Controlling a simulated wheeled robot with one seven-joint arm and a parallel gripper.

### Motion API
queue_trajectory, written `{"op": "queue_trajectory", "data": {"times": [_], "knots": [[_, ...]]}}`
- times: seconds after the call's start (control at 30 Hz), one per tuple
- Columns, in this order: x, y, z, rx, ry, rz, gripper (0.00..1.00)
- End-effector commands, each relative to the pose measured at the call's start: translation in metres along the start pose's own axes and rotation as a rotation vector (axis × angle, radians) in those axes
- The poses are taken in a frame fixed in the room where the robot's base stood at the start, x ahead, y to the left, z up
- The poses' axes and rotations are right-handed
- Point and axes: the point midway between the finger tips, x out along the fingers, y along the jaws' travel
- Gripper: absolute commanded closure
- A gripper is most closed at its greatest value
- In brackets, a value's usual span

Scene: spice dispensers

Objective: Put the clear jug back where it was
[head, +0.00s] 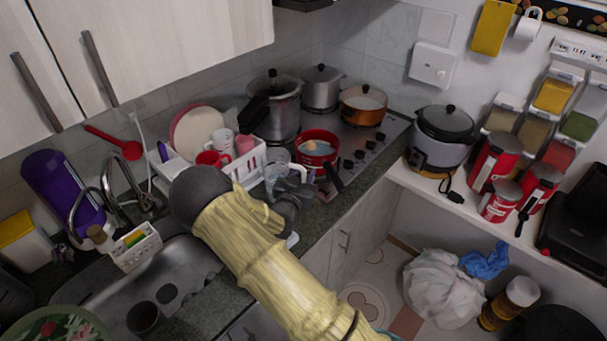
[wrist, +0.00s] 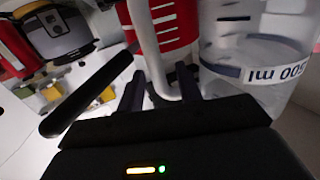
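The clear jug (wrist: 255,85) fills the right of the wrist view, with a dark "500 ml" band and a pale handle (wrist: 147,45) on its left side. In the head view the jug (head: 275,172) stands beside the dish rack, partly hidden by my gripper (head: 287,208). In the wrist view my gripper (wrist: 160,90) has its two dark fingers apart, one on either side of the lower handle. I see a gap between them, so it looks open around the handle. Whether a finger touches it is unclear.
A red pot (head: 317,147) stands on the stove (head: 370,145) right behind the jug, its black handle (head: 334,177) sticking out towards my gripper. A white dish rack (head: 245,162) with cups is to the left. The sink (head: 185,275) lies at front left.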

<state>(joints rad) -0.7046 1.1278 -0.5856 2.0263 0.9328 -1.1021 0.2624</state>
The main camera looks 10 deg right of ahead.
Motion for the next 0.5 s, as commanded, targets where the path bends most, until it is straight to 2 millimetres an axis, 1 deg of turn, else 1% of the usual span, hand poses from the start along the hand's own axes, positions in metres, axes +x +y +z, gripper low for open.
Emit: {"op": "queue_trajectory", "data": {"times": [0.17, 0.27, 0.37, 0.5], "knots": [[0.0, 0.0, -0.004, 0.0, 0.0, 0.0, 0.65], [-0.01, -0.001, -0.001, 0.001, -0.001, -0.001, 0.65], [-0.027, -0.001, 0.0, 0.001, -0.002, -0.002, 0.65], [-0.055, -0.001, 0.001, 0.001, -0.002, -0.002, 0.65]]}}
